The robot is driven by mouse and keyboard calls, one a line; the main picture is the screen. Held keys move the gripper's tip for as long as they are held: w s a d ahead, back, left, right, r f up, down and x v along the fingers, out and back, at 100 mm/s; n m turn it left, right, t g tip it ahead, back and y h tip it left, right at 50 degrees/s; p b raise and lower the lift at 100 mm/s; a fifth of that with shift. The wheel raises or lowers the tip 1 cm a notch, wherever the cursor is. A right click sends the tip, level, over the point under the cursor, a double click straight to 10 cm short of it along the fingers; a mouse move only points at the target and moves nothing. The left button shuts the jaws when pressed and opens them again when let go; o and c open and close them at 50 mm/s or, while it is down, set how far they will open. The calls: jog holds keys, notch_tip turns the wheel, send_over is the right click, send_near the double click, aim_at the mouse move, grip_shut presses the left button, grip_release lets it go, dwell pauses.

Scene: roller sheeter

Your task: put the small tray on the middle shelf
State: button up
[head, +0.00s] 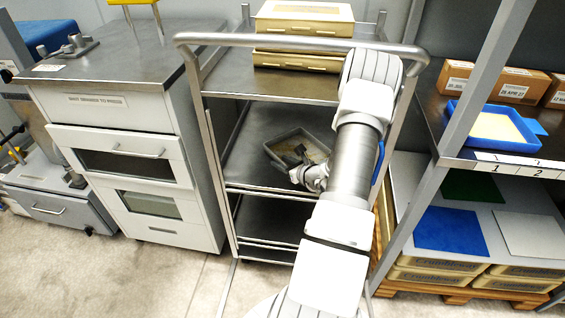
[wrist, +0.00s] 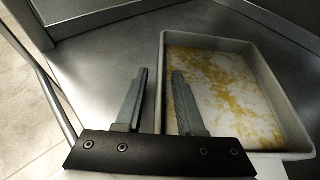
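A small grey tray (head: 298,149) with yellow crumbs on a pale bottom is on the cart shelf (head: 248,163) just below the top one. It also shows in the wrist view (wrist: 284,92), resting on bare metal. My gripper (head: 301,160) is at the tray's near side in the head view. In the wrist view my gripper (wrist: 158,85) is open, with one finger outside the tray's left wall and the other over its inside. The wall lies between the fingers, and nothing is clamped. My arm hides part of the shelf's right side.
The cart's top handle rail (head: 300,42) and posts frame the shelf. Cream boxes (head: 300,20) stand on top. A rack at right holds a blue tray (head: 490,125) and cardboard boxes (head: 497,83). A drawer cabinet (head: 120,120) stands at left.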

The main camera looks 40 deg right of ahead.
jog(key=shift+r, duration=0.1)
jog(key=shift+s+r, duration=0.2)
jog(key=p+v, duration=0.2)
jog(key=v, duration=0.9)
jog(key=shift+s+p, duration=0.3)
jog(key=shift+p, duration=0.1)
